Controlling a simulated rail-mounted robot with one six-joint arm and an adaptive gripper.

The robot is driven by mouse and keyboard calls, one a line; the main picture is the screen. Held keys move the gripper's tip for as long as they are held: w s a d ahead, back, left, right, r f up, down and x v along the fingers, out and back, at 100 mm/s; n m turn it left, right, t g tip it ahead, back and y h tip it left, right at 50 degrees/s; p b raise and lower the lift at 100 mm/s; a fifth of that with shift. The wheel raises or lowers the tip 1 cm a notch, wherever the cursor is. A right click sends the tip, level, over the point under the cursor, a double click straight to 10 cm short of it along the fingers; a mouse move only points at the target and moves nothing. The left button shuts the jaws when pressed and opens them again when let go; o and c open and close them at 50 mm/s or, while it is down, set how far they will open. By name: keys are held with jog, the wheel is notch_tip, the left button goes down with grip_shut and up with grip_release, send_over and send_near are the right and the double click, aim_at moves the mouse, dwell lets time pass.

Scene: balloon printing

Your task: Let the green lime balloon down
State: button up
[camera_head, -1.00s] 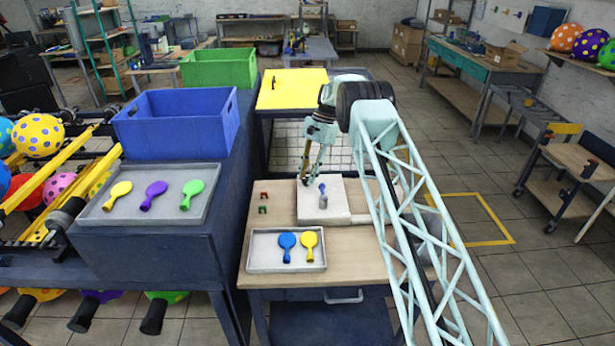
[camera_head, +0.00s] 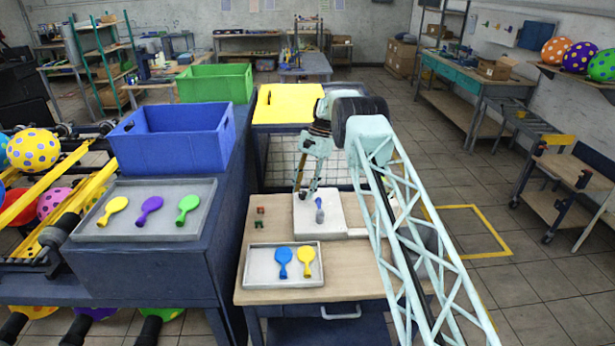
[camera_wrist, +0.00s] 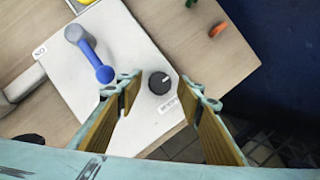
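A lime green, flat balloon (camera_head: 187,207) lies in the grey tray (camera_head: 202,228) on the dark bench at left, beside a purple one and a yellow one. My gripper (camera_head: 306,189) is far to the right of it, over the back of a white device (camera_head: 334,224) on the wooden bench. In the wrist view my gripper (camera_wrist: 160,84) is open and empty, with a black round knob (camera_wrist: 159,83) of the device between its fingers. A grey piece with a blue handle (camera_wrist: 93,58) stands on the device, left of the fingers. Finger contact with the device cannot be told.
A second tray (camera_head: 260,279) with a blue and a yellow balloon is at the front of the wooden bench (camera_head: 350,271). A blue crate (camera_head: 170,145) and a green crate (camera_head: 215,84) stand behind the left tray. Small red and green pieces (camera_head: 260,217) lie left of the device.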

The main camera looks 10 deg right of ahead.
jog(key=v, duration=1.1)
jog(key=shift+r, duration=0.25)
jog(key=shift+d+r, duration=0.1)
jog(key=shift+r, duration=0.1)
dwell(0.4)
